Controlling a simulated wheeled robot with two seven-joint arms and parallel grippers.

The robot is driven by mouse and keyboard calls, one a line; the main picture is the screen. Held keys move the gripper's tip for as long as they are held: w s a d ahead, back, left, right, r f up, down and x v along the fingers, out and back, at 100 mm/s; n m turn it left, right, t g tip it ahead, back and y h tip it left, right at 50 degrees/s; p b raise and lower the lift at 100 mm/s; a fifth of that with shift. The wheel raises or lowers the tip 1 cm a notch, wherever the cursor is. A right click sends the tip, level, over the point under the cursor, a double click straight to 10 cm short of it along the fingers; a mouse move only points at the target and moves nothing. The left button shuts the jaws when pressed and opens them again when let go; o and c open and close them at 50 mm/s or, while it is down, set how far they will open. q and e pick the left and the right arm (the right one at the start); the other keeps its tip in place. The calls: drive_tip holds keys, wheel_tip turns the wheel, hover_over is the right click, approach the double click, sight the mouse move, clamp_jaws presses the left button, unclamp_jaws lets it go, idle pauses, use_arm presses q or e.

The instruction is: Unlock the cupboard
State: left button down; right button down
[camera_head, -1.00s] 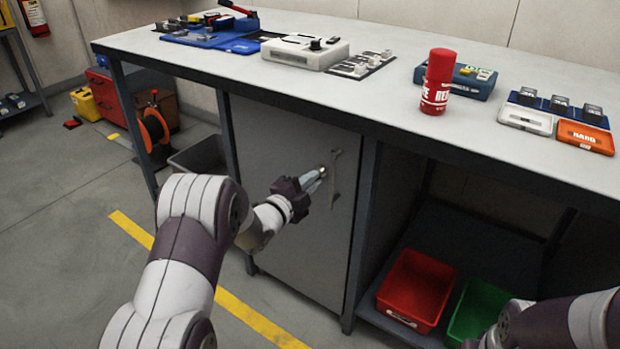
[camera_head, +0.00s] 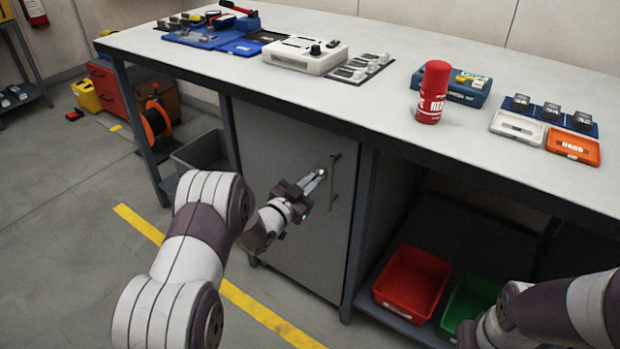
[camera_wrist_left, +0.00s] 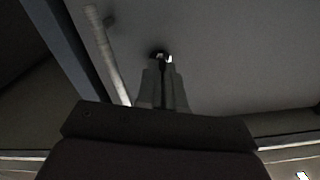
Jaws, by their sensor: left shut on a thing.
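The grey cupboard door (camera_head: 287,150) is closed under the workbench. Its upright bar handle (camera_head: 334,180) is near the door's right edge; the handle also shows at the left in the wrist view (camera_wrist_left: 106,52). My left gripper (camera_head: 319,175) is at the door, just left of the handle. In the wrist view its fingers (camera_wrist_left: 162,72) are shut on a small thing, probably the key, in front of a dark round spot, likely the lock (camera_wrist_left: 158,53). The fingers mostly hide the held thing. My right gripper is out of view; only part of that arm shows at lower right.
The workbench top (camera_head: 390,125) carries a red can (camera_head: 432,92), a white device (camera_head: 304,56) and several cases. A red bin (camera_head: 412,283) and a green bin (camera_head: 470,300) stand on the shelf right of the cupboard. The floor in front is open.

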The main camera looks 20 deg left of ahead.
use_arm(q)
drive_tip(key=shift+n+p, duration=0.75)
drive_tip(key=shift+n, duration=0.95)
drive_tip(key=c, duration=1.3)
unclamp_jaws()
drive_tip(key=shift+o, duration=0.2)
drive_tip(key=p+v, duration=0.3)
drive_tip(key=v, duration=0.9)
drive_tip(key=shift+s, duration=0.35)
